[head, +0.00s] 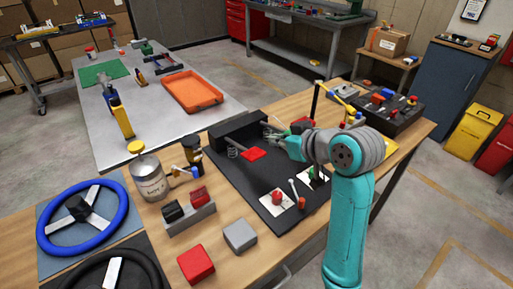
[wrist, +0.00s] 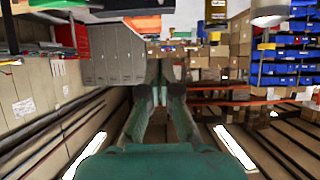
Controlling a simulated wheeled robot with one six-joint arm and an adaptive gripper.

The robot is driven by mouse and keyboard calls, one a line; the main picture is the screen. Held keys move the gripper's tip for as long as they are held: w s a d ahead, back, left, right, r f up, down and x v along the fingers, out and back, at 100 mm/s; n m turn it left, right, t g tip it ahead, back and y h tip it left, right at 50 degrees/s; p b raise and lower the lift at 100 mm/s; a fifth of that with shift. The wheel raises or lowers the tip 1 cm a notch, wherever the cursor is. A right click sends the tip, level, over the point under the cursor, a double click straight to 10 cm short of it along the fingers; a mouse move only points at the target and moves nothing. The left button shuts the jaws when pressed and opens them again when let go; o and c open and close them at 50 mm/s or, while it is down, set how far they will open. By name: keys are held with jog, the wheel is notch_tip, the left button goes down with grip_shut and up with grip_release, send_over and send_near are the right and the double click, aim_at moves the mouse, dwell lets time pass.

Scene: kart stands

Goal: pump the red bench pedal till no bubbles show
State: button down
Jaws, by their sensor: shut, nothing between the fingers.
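The red bench pedal (head: 253,154) is a flat red pad at the end of a grey lever. The lever comes from a black housing on a black mat (head: 232,176) on the wooden bench. A coil spring shows under the lever. My gripper (head: 284,142) is just right of the pedal, close to it, and its tips point left. I cannot tell from this angle whether it touches the pedal. In the wrist view its fingers (wrist: 160,80) are together with nothing between them. The pedal is not in the wrist view. No bubbles can be made out.
A metal can (head: 149,180), a small bottle and red and black blocks stand left of the mat. A red knob (head: 277,196) on a white plate lies in front. A dark tray of parts (head: 390,112) and a thin black post stand behind my arm.

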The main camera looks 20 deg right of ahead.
jog(key=shift+w, duration=0.1)
dwell(0.3)
send_over(259, 154)
jog(key=f, duration=0.4)
jog(key=shift+w+a+f, duration=0.2)
jog(key=shift+a+f, duration=0.05)
jog(key=shift+f, duration=0.05)
notch_tip(259, 154, down, 3)
jog(key=shift+s+d, duration=0.1)
jog(key=shift+s+f, duration=0.15)
jog(key=shift+f, duration=0.4)
